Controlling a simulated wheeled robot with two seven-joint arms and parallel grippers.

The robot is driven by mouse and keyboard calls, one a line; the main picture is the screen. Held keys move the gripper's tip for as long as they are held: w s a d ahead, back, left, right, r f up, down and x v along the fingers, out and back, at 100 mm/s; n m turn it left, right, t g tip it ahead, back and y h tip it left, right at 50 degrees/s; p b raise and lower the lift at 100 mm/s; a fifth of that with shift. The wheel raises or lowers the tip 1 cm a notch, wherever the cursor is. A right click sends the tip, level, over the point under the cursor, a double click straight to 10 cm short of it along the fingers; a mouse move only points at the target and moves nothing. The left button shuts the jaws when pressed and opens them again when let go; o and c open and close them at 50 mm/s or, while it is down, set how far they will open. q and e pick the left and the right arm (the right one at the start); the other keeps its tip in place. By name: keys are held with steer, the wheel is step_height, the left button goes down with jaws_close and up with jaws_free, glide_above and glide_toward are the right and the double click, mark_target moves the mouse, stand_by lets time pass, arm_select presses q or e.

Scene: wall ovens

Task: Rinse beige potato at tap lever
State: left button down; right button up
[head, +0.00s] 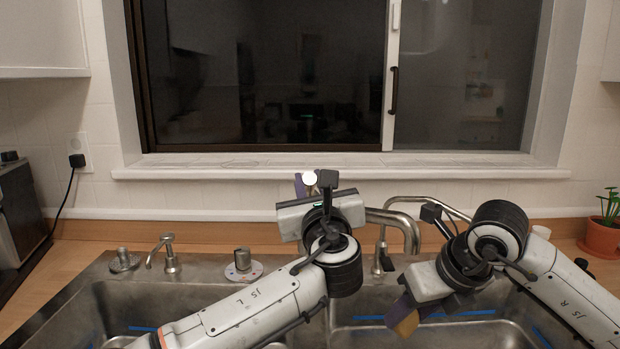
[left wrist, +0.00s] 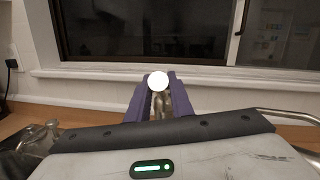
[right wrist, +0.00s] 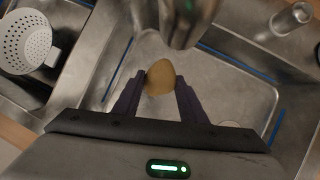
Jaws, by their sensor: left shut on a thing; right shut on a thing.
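The beige potato (right wrist: 160,77) is between the fingertips of my right gripper (right wrist: 160,85), which is shut on it. It is close to the tap spout (right wrist: 185,22) in the right wrist view, over the sink basin. No water stream shows. In the head view my left gripper hides most of the lever.
The steel double sink (head: 90,290) has a small soap tap (head: 168,253) and knobs on its left rim. A white strainer (right wrist: 28,42) stands at the left in the right wrist view. A potted plant (head: 603,235) stands far right. The window sill (head: 330,165) runs behind.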

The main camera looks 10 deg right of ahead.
arm_select(q)
steer(key=shift+f, duration=0.15)
steer(key=c, duration=1.6)
jaws_free()
steer(key=shift+s, duration=0.1)
steer(key=shift+o, duration=0.2)
steer(key=shift+s, duration=0.1)
steer(key=s+a+f, duration=0.1)
steer(key=s, duration=1)
steer(key=shift+s+a+f, duration=0.15)
steer(key=shift+s+f, duration=0.15)
